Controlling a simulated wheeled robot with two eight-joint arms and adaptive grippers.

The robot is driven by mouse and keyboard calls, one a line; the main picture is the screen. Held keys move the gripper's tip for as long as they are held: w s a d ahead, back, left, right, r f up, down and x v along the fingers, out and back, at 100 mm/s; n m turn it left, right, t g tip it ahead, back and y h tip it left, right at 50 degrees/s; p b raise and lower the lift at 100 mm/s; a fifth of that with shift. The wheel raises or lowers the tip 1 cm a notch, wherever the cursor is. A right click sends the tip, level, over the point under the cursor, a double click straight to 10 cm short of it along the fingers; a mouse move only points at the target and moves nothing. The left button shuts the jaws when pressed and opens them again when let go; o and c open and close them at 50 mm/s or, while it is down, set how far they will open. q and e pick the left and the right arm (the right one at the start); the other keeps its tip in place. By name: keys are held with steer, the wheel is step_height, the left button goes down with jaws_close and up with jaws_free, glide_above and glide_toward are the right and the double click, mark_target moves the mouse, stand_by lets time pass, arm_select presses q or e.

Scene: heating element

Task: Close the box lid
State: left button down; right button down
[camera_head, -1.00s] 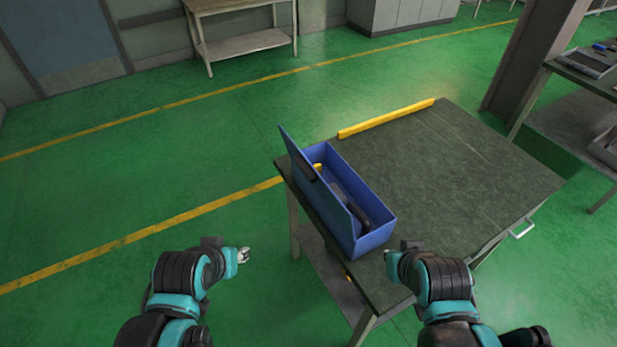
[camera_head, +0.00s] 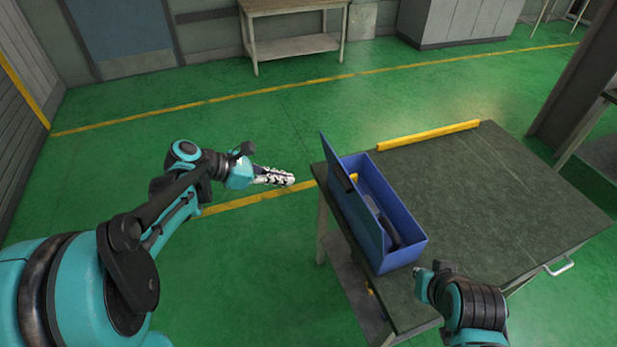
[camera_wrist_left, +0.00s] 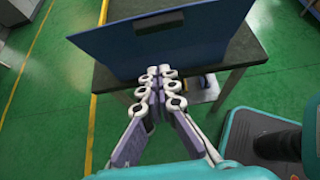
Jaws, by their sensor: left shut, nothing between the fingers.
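The blue box (camera_head: 400,245) stands on the left edge of the dark table. Its lid (camera_head: 350,200) is open, standing up along the box's left side. Dark items and a bit of yellow show inside. My left gripper (camera_head: 287,179) is shut and empty, left of the lid and apart from it. In the left wrist view the gripper (camera_wrist_left: 160,72) points at the lid's outer face (camera_wrist_left: 165,40), which spans the top of the picture. My right arm is at the lower right, near the table's front edge; its fingers cannot be made out.
The table (camera_head: 490,190) has a wide bare top right of the box. A yellow bar (camera_head: 430,135) lies along its back edge. Open green floor lies to the left. A workbench (camera_head: 292,42) stands far back.

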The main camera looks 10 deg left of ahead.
mark_target(346, 190)
arm_select(q)
steer(key=d+r+b+x, duration=0.1)
steer(key=r+b+x, duration=0.1)
steer(key=x, duration=1)
steer(key=shift+w+d+b, duration=0.25)
steer(key=shift+w+b, duration=0.15)
steer(key=shift+b, duration=0.4)
steer(key=shift+r, duration=0.15)
